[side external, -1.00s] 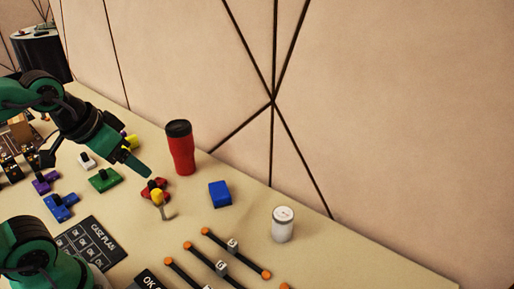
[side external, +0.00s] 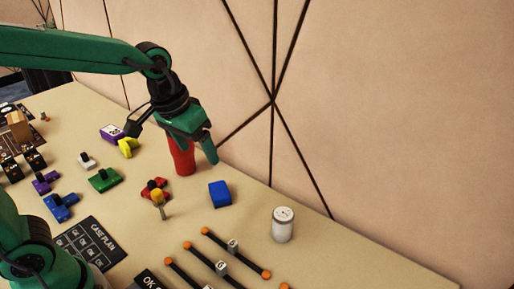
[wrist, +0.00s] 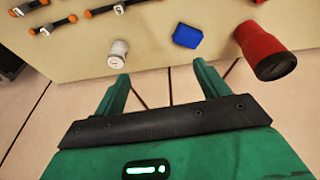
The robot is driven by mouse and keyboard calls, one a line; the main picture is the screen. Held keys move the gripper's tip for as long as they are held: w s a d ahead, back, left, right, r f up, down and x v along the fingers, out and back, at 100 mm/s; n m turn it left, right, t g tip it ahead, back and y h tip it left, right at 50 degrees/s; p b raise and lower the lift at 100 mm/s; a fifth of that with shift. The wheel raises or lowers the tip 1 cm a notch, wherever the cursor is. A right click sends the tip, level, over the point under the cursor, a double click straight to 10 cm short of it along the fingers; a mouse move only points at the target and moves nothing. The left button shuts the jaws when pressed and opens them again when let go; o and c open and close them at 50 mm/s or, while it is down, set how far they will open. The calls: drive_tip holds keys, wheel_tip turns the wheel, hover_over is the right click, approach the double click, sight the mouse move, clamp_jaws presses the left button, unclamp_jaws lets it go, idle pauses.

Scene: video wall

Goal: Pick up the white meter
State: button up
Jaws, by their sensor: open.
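The white meter (side external: 283,224) is a short upright white cylinder with dark marks on its round top, on the table right of the blue block. It also shows in the wrist view (wrist: 118,53), beyond the tip of the left finger and apart from it. My gripper (side external: 172,145) is open and empty, above the table and left of the meter in the side view. It hides the top of the red tumbler there. In the wrist view my gripper's two green fingers (wrist: 162,75) are spread with nothing between them.
Orange-ended rods (side external: 222,266) with small grey blocks lie in front of the meter. A panelled wall (side external: 390,110) rises behind the table.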

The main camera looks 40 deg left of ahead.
sight(283, 214)
drive_tip(key=w+d+f+g, duration=0.1)
drive_tip(key=w+d+f, duration=0.2)
drive_tip(key=d+f, duration=0.2)
drive_tip(key=w+d+f+g, duration=0.1)
drive_tip(key=w+d+f, duration=0.3)
drive_tip(key=d+f, duration=0.1)
drive_tip(key=w+d+f+g, duration=0.1)
drive_tip(key=w+d+f, duration=0.2)
drive_tip(key=d+f, duration=0.2)
drive_tip(key=shift+w+d+f+y, duration=0.25)
drive_tip(key=shift+w+d+y, duration=0.05)
drive_tip(key=shift+w+d, duration=0.1)
drive_tip(key=shift+f, duration=0.1)
drive_tip(key=shift+f, duration=1.2)
drive_tip(key=shift+f, duration=0.1)
drive_tip(key=shift+f, duration=2.5)
drive_tip(key=shift+c, duration=0.4)
drive_tip(key=c, duration=1.1)
